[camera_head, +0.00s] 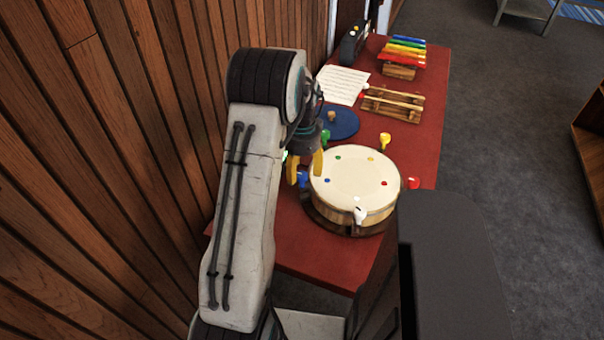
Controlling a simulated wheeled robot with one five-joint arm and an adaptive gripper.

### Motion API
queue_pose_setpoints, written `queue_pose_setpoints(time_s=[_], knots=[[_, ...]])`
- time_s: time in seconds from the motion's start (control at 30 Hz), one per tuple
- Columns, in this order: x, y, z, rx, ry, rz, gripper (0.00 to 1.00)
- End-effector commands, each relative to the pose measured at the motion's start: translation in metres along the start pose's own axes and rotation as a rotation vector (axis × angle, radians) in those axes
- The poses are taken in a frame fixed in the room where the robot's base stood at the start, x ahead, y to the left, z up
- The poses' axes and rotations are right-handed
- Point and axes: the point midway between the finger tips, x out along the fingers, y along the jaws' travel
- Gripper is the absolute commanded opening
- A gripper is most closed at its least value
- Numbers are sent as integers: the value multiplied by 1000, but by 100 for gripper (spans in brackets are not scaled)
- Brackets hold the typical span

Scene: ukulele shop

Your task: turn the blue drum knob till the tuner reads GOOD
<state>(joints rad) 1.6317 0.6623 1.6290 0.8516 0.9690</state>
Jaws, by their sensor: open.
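The round drum (352,178) has a cream head with small coloured dots and sits on a wooden base on the red table. The blue drum knob (303,180) sticks out at its left side. My gripper (305,168) has yellow fingers and is open, pointing down at the blue knob. The fingers appear on either side of the knob; I cannot tell whether they touch it. A dark box (353,43) at the back of the table may be the tuner; no reading can be made out from here.
Green (325,136), yellow (385,138), red (411,183) and white (360,215) knobs ring the drum. Behind it on the red table (425,135) are a blue disc (343,123), a wooden frame (393,103), a paper sheet (343,84) and a coloured xylophone (403,55). A plank wall (120,120) borders the left.

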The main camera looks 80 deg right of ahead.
Motion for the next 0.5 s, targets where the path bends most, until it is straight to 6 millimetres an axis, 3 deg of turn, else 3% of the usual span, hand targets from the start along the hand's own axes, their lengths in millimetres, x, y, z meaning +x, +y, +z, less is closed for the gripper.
queue_pose_setpoints(time_s=[0.2,0.5], knots=[[18,0,0,-1,-1,1,55],[23,0,0,-1,1,-1,55]])
